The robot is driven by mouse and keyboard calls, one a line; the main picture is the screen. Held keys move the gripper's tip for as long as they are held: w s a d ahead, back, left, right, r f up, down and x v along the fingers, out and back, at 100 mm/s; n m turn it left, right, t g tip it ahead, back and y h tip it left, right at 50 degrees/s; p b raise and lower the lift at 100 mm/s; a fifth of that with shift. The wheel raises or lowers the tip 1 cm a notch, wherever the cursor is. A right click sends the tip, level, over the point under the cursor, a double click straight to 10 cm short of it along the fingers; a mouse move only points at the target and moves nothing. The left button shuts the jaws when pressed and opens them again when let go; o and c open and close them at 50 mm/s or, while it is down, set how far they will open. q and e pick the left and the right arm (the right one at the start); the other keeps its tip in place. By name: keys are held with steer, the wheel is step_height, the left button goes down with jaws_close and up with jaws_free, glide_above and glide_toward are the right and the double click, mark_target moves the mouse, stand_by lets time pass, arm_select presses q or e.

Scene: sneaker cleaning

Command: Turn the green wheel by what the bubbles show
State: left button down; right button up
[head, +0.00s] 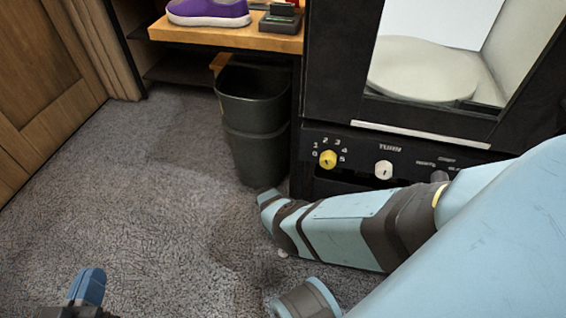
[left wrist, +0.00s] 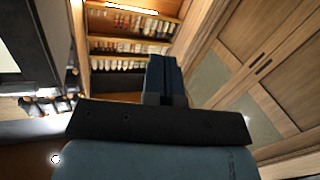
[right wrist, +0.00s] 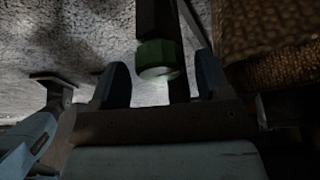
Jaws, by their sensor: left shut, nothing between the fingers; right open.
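The green wheel (right wrist: 157,55), a short green cylinder with a pale end face, shows in the right wrist view on a dark post. My right gripper (right wrist: 160,80) is open, with one dark blue finger on each side of the wheel's place in the picture; I cannot tell whether they touch it. The wheel and right gripper do not show in the head view. My left gripper (head: 89,286) is shut and empty at the lower left of the head view; it also shows in the left wrist view (left wrist: 164,75). I make out no bubbles.
A black machine (head: 330,75) has a window onto a pale round plate (head: 423,68), a yellow numbered dial (head: 328,159) and a white knob (head: 383,169) under "TURN". A dark bin (head: 255,130) stands beside it, below a wooden shelf (head: 225,36) with a purple sneaker (head: 208,12). Carpet is clear at left.

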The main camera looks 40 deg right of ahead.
steer(key=p+v, duration=0.2)
steer(key=v, duration=0.2)
steer(key=shift+r, duration=0.2)
arm_select(q)
step_height(320, 180, up, 8)
steer(key=n+t+p, duration=0.1)
steer(key=t+p, duration=0.1)
steer(key=p, duration=0.2)
steer(key=shift+s+n+t+p, duration=0.35)
steer(key=shift+s+n+t, duration=0.05)
steer(key=shift+s, duration=0.05)
arm_select(e)
steer(key=v, duration=0.9)
steer(key=shift+r, duration=0.15)
arm_select(q)
steer(key=shift+f, duration=0.1)
arm_select(e)
steer(key=shift+w, duration=0.1)
